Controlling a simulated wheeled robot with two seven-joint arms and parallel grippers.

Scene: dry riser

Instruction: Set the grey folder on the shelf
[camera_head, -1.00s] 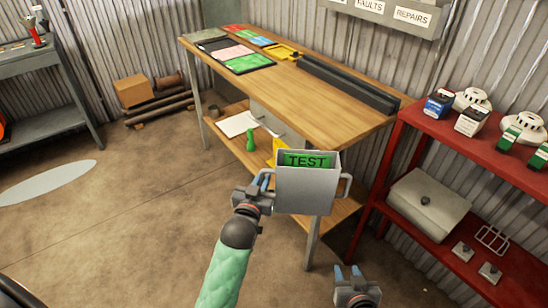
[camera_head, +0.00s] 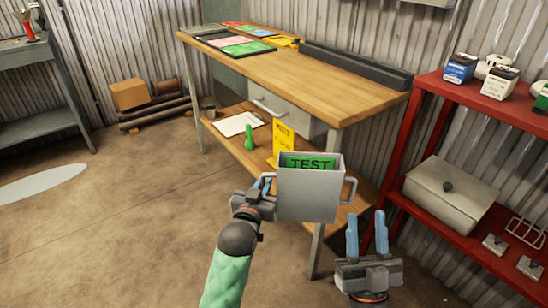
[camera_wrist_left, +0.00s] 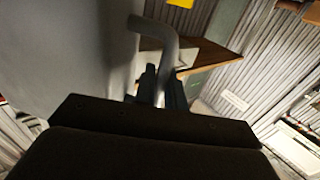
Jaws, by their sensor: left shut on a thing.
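The grey folder (camera_head: 308,196) is boxy, with a looped handle on each side and a green TEST card (camera_head: 311,164) standing in its open top. My left gripper (camera_head: 267,184) is shut on its left handle and holds it upright in front of the workbench. In the left wrist view the fingers (camera_wrist_left: 160,88) close around the bent grey handle (camera_wrist_left: 160,38). The bench's lower wooden shelf (camera_head: 264,156) is partly hidden behind the folder. A red shelf unit (camera_head: 440,92) stands at the right. My right gripper (camera_head: 366,222) is open and empty, right of the folder.
A clipboard (camera_head: 238,124), a green figure-like object (camera_head: 249,138) and a yellow sign (camera_head: 283,141) are on the lower shelf. A grey lidded box (camera_head: 450,193) sits on the red unit's lower level. The bench top (camera_head: 300,80) has bare wood in front.

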